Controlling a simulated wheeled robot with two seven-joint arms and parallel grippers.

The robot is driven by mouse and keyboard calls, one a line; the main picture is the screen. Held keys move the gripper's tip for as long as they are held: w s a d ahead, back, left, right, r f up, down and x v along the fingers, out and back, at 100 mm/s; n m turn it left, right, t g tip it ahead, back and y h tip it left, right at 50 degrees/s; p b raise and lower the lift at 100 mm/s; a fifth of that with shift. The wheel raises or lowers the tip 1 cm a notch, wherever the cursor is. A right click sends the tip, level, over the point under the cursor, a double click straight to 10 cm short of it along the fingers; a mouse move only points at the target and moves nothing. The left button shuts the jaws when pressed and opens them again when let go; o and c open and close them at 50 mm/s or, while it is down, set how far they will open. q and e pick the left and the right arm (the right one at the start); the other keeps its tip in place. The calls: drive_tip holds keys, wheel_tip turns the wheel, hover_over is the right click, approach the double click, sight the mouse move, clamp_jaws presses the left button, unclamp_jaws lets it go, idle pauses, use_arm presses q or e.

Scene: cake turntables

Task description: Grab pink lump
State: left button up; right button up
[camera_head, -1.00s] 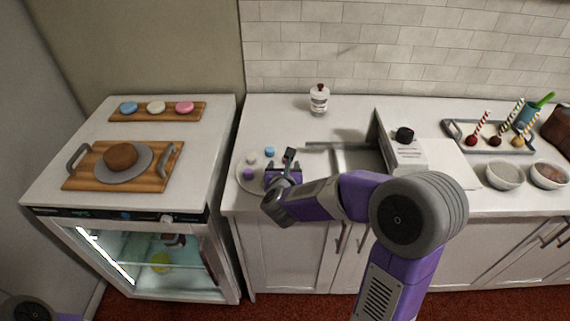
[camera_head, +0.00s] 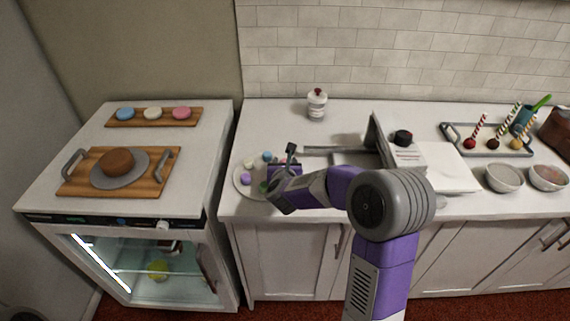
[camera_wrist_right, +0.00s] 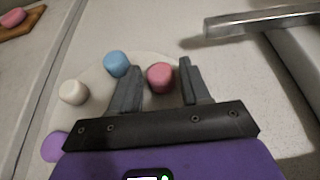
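The pink lump (camera_wrist_right: 160,76) sits on a round pale plate (camera_wrist_right: 97,108) on the counter in the right wrist view. My right gripper (camera_wrist_right: 161,66) is open, with one finger on each side of the pink lump; I cannot tell if either touches it. In the head view my right gripper (camera_head: 288,158) is over the right part of the plate (camera_head: 238,181) and hides the pink lump. A blue lump (camera_wrist_right: 117,63), a white lump (camera_wrist_right: 73,92) and a purple lump (camera_wrist_right: 54,146) lie left of the gripper. My left gripper is not in view.
A green lump (camera_head: 264,187) shows at the plate's front. A white bottle (camera_head: 317,104) stands behind. A wooden board (camera_head: 152,122) with coloured rounds is at the back left.

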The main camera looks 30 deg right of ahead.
drive_tip(key=shift+f, duration=0.15)
drive_tip(key=c, duration=0.7)
